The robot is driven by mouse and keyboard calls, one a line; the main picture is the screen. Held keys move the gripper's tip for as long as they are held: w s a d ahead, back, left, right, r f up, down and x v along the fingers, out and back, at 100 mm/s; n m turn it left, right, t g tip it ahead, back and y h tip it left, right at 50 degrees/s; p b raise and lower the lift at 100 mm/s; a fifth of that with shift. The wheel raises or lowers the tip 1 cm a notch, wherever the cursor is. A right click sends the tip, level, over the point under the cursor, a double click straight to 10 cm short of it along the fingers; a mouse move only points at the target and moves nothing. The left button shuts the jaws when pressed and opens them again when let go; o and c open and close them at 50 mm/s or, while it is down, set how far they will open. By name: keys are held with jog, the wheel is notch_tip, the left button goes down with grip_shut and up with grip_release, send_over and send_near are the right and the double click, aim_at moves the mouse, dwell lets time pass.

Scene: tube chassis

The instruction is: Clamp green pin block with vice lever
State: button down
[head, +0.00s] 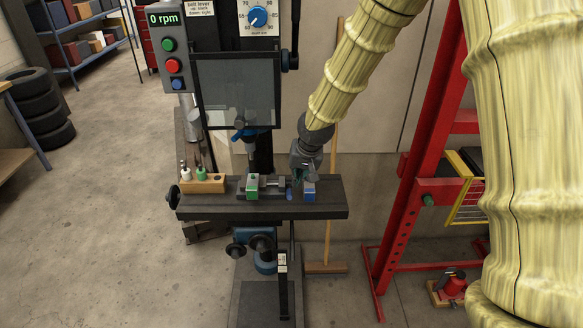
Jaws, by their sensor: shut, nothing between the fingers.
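The green block (252,189) sits at the left end of the dark vice (269,194) on the drill press table (330,205). Its pin is too small to make out. A small blue part (289,193) at the vice's right end looks like the lever's grip, but I cannot be sure. My gripper (303,176) points down over the right part of the table, just right of the vice and behind the small blue part. It is shut and empty. Whether it touches anything is too small to tell.
A blue block (309,191) stands right of the vice, close to my gripper. A wooden holder (204,183) with bits stands on the table's left. The drill press guard (238,92) hangs above the vice. A red press frame (420,150) stands at right.

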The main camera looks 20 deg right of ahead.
notch_tip(320, 180, up, 6)
jog(key=w, duration=0.2)
jog(key=p, duration=0.4)
send_over(290, 189)
jog(key=d, duration=0.1)
jog(key=shift+f, duration=4.5)
jog(key=shift+s+a+f+m+p, duration=0.2)
jog(key=shift+s+f+p, duration=0.15)
jog(key=shift+f, duration=0.4)
jog(key=shift+s+a+f+m+p, duration=0.1)
jog(key=shift+s+a+f+p, duration=0.2)
jog(key=shift+f, duration=0.45)
jog(key=shift+d, duration=0.1)
jog(key=shift+s+f+h, duration=0.1)
jog(key=shift+f+h, duration=0.05)
jog(key=shift+h, duration=0.15)
